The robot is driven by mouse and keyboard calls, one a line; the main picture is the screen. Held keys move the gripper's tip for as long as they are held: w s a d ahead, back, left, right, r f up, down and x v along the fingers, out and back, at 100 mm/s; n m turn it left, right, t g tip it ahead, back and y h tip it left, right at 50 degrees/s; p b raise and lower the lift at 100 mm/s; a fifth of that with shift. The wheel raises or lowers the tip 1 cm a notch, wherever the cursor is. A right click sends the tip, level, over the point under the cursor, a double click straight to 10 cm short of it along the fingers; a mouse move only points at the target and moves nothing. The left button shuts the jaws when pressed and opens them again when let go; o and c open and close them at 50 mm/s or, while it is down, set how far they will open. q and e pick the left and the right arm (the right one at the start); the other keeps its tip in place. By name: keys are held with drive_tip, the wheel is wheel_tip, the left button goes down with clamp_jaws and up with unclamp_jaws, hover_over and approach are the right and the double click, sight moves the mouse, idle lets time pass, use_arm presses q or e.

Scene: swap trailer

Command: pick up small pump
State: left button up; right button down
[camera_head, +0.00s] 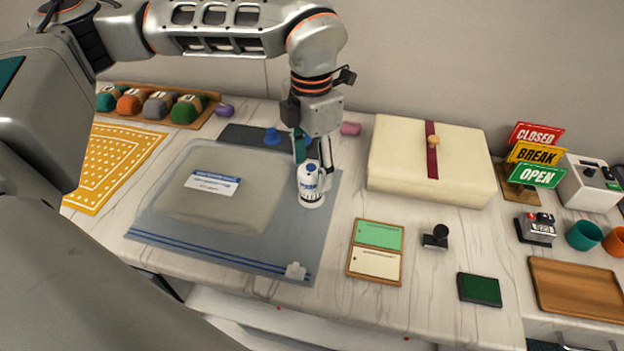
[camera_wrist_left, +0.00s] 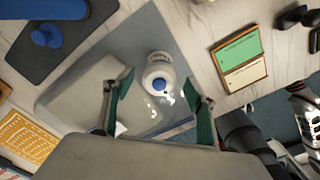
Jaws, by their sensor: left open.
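The small pump (camera_head: 311,187) is a white, bottle-like piece with a blue button on top and dark marks round its base. It stands upright on the right part of a blue-grey mat (camera_head: 200,245). It also shows from above in the left wrist view (camera_wrist_left: 159,68). My left gripper (camera_head: 315,152) is open just above and behind the pump in the head view. In the left wrist view its two green-padded fingers (camera_wrist_left: 157,88) are spread, with the pump between and slightly beyond their tips. I cannot tell whether a finger touches it. My right gripper is not in view.
A clear pouch with a label (camera_head: 212,183) lies on the mat, left of the pump. A cream box (camera_head: 405,165) stands behind right. A green-and-cream card board (camera_head: 376,252) and a black stamp-like piece (camera_head: 436,237) lie right. Bare table separates them from the mat.

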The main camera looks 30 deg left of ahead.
sight(311, 182)
use_arm(q)
wheel_tip(311, 182, down, 5)
drive_tip(key=shift+f, duration=0.1)
drive_tip(key=c, duration=1.4)
